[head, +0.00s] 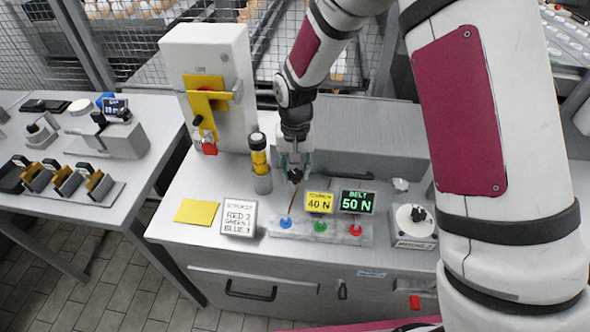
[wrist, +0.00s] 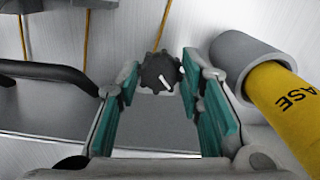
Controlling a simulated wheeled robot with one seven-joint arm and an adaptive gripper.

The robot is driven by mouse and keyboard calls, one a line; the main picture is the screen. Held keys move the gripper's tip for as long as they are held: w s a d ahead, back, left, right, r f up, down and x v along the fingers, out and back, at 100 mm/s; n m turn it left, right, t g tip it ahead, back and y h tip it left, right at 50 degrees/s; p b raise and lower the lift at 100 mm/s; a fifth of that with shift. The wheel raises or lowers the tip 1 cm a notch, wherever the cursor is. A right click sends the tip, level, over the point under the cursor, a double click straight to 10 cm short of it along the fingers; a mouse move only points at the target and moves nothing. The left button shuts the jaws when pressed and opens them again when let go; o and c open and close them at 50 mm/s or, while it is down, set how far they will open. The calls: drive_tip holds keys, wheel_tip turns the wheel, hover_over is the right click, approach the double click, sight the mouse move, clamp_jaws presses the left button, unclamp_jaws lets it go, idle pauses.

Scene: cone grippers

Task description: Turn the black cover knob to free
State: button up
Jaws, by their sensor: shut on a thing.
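The black cover knob (wrist: 158,73) has a scalloped rim and a white pointer line, which points down and slightly right in the wrist view. My gripper (wrist: 160,80) has its teal-padded fingers on either side of the knob, shut on it. In the head view my gripper (head: 295,168) reaches down to the knob (head: 296,175) in front of the grey cover, behind the display row. Any lettering around the knob is hidden or too small to read.
A yellow grease tube in a grey cup (head: 263,182) stands close beside my gripper. A black bar handle (wrist: 45,72) is on the other side. Two displays (head: 319,202) and a white dial unit (head: 414,222) stand nearby. A white cabinet (head: 215,75) stands at the back left.

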sight(296, 174)
drive_tip(key=n, duration=0.5)
drive_tip(key=shift+n+b, duration=0.3)
drive_tip(key=shift+n, duration=2.1)
drive_tip(key=o, duration=1.2)
drive_tip(key=shift+c, duration=0.2)
wheel_tip(296, 174, up, 12)
